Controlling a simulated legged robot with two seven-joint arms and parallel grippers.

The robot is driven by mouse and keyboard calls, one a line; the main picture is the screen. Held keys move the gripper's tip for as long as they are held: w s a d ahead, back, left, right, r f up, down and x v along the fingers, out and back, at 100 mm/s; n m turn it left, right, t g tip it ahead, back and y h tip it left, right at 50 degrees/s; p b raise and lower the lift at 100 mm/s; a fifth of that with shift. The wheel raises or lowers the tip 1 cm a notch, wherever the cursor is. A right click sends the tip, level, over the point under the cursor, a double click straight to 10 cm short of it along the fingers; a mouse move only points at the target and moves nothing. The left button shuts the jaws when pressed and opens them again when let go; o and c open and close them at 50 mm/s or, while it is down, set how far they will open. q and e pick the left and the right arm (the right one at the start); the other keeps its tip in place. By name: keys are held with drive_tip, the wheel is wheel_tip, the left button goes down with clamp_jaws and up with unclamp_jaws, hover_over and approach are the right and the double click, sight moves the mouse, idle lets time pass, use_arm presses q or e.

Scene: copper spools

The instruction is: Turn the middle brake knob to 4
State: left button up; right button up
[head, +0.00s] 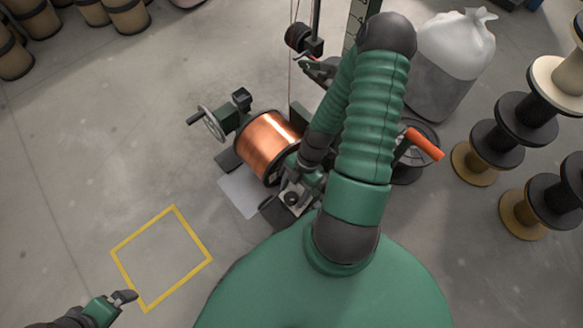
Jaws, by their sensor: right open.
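A copper-wound spool (268,141) sits in a machine on the floor, with a grey handwheel (212,124) on its left. A small dark round part (292,198) on a pale plate at the spool's lower right looks like a brake knob. Its numbers are too small to read. My right arm bends over the machine, and its open gripper (298,186) is down at this part, close to the spool's right flange. I cannot tell if the fingers touch the knob. My left gripper (124,297) hangs at the lower left, away from the machine; its fingers are not clear.
An orange handle (424,144) sticks out right of my right arm. A part-white bag (452,55) stands behind. Stacked spools (497,142) stand at the right, and several drums (126,14) at the back left. A yellow square (160,258) marks clear floor at the left.

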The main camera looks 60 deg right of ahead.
drive_tip(key=shift+x, duration=1.15)
use_arm(q)
drive_tip(key=shift+f, duration=0.6)
use_arm(e)
drive_tip(key=c, duration=1.3)
use_arm(q)
drive_tip(key=shift+r, duration=0.1)
drive_tip(key=shift+r, duration=0.1)
use_arm(e)
drive_tip(key=shift+r, duration=0.1)
